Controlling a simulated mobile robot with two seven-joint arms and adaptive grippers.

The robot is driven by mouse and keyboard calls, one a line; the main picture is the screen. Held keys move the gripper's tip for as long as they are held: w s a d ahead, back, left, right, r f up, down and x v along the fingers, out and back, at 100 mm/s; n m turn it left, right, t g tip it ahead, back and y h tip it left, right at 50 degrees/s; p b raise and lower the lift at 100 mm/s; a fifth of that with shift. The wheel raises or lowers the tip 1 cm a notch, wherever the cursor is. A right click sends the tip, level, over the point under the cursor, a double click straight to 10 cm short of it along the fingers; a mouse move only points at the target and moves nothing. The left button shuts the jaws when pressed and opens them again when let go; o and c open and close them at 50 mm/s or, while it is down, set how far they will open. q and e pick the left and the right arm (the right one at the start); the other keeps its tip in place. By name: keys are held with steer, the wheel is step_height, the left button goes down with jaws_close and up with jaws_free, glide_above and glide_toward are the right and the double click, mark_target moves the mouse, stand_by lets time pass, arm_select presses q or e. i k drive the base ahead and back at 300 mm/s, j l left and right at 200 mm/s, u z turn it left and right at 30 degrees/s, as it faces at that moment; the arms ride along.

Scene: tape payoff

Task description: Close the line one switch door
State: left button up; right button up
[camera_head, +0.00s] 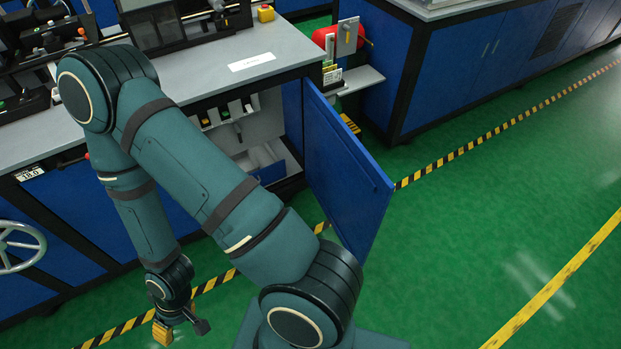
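The blue switch door (345,170) stands wide open at the right end of the grey-topped cabinet (270,45), swung out over the green floor. Its opening shows a pale interior (262,125) with small switches or handles, partly hidden by my arm. My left arm crosses in front of the cabinet and bends down at the left. My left gripper (182,329) is low near the floor, left of the door and well apart from it. Its fingers look spread, one with a yellow pad, with nothing visible between them. My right gripper is not in view.
A handwheel (18,247) is at the cabinet's left front. A small shelf (358,80) with a red item (326,38) stands beyond the door. Another blue cabinet (455,70) is at the back right. The green floor (480,230) right of the door is clear.

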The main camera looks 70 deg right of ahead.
mark_target(354, 193)
steer(key=k+l+u, duration=0.3)
steer(key=k+u, duration=0.3)
steer(key=k, duration=0.2)
steer(key=k+l+z, duration=0.7)
steer(key=z, duration=0.25)
steer(key=k+l+z, duration=0.2)
steer(key=l+z, duration=0.25)
steer(key=l, duration=0.2)
